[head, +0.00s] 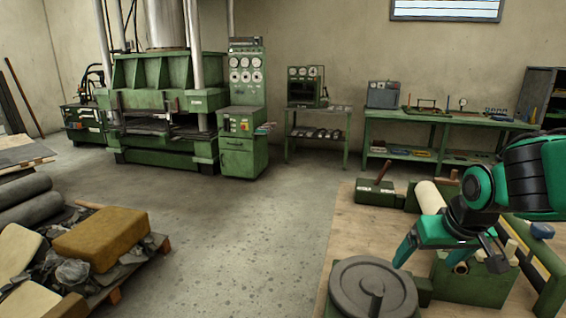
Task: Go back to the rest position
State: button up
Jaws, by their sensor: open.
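My gripper (446,254) is at the right of the head view, at the end of my green and black arm. It points down over the work table (340,232), with its fingers apart and nothing seen between them. One green finger hangs near a round grey disc (372,288), to the disc's upper right. A cream roll (430,197) lies behind the gripper, partly hidden by my arm. Below the gripper is a green block (478,286) with a small cream tube end at its front. I cannot tell whether the fingers touch the block.
A green box (375,192) with an upright handle stands at the table's back. A pallet with a yellow-brown block (102,238) and dark rolls (45,208) is at left. A green press (160,120) and benches line the wall. The grey floor (235,215) between is clear.

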jog(key=s+d+f+m+g, duration=0.1)
jog(key=s+d+m+g, duration=0.1)
jog(key=s, duration=0.8)
jog(key=s+d+f+m+g, duration=0.1)
jog(key=s+d+m+g, duration=0.2)
jog(key=s+d, duration=0.4)
jog(key=s+m, duration=0.1)
jog(key=s, duration=0.2)
jog(key=shift+s+d+f, duration=0.25)
jog(key=shift+d+f, duration=0.05)
jog(key=shift+w+f, duration=0.25)
jog(key=shift+w, duration=0.4)
